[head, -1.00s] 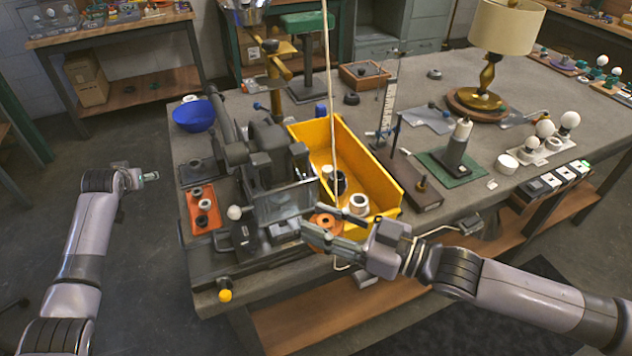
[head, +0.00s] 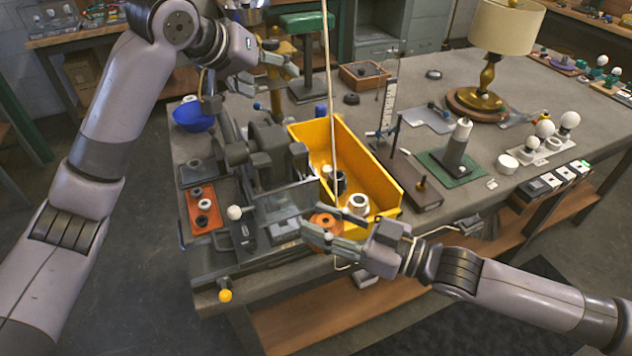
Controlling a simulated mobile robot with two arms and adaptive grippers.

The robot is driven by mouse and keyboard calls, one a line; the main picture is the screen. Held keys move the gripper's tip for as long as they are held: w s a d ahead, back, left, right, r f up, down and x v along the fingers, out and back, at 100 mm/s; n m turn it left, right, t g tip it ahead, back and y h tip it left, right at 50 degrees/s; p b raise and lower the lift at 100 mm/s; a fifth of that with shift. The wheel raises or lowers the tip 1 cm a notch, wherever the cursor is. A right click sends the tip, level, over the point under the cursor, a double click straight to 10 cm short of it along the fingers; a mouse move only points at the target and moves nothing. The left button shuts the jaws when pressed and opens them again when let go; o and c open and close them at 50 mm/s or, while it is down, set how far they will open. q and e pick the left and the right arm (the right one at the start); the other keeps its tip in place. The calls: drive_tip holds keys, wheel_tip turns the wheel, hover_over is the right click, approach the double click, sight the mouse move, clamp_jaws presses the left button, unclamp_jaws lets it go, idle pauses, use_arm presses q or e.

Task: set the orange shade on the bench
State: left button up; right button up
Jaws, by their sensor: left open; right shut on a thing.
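The orange shade (head: 325,219) is a small orange piece with a dark middle, low at the front edge of the bench (head: 400,240). My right gripper (head: 322,232) is shut on it; the fingers hide part of the shade. I cannot tell whether it touches the bench. My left gripper (head: 290,64) is open and empty, raised over the far left part of the bench near a brass-coloured stand.
A yellow bin (head: 385,190) with white and dark round parts stands just behind the shade. A vise (head: 265,160) and an orange-red tray (head: 203,208) are to the left. A blue bowl (head: 193,117) sits behind. A lamp (head: 487,75) and bulbs (head: 545,128) stand right.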

use_arm(q)
drive_tip(key=s+d+f+m+g+y, duration=0.1)
drive_tip(key=s+d+m+g, duration=0.1)
drive_tip(key=s+d, duration=0.3)
drive_tip(key=s+d+f+m+g, duration=0.1)
drive_tip(key=s+d+f, duration=0.15)
drive_tip(key=s, duration=0.55)
drive_tip(key=m+g+y, duration=0.2)
drive_tip(key=y, duration=0.1)
approach(326, 220)
drive_tip(key=x, duration=1)
drive_tip(key=shift+f, duration=0.15)
drive_tip(key=shift+c, duration=0.4)
drive_tip(key=c, duration=0.9)
drive_tip(key=shift+c, duration=0.7)
use_arm(e)
drive_tip(key=o, duration=1.3)
drive_tip(key=shift+o, duration=0.2)
